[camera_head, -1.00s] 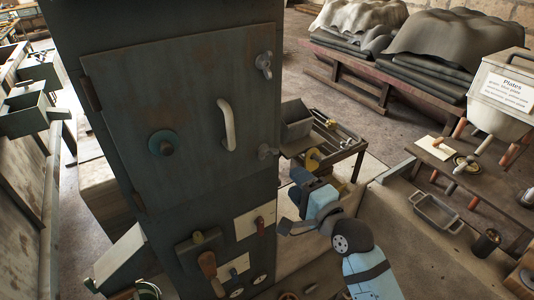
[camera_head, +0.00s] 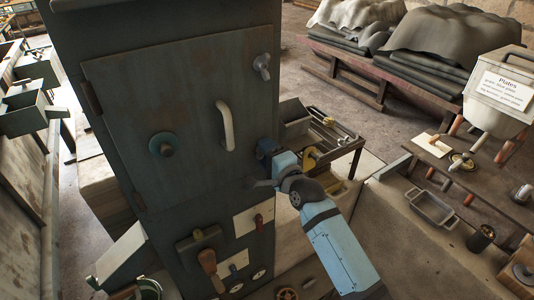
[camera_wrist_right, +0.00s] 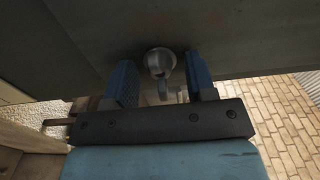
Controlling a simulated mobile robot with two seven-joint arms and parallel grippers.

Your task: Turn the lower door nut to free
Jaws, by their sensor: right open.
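The dark door (camera_head: 190,110) of the cabinet carries a curved pale handle (camera_head: 226,126) and a round knob (camera_head: 163,145). The upper door nut (camera_head: 262,66) is a grey wing nut at the door's right edge. The lower door nut (camera_wrist_right: 160,62) shows in the right wrist view as a grey rounded nut with a wing hanging down. My right gripper (camera_wrist_right: 160,80) is open, with one blue finger on each side of this nut. My left gripper is not in view.
Below the door are levers, a red switch (camera_head: 258,220) and gauges on the cabinet. A low table with a metal tray (camera_head: 434,208) is at the right.

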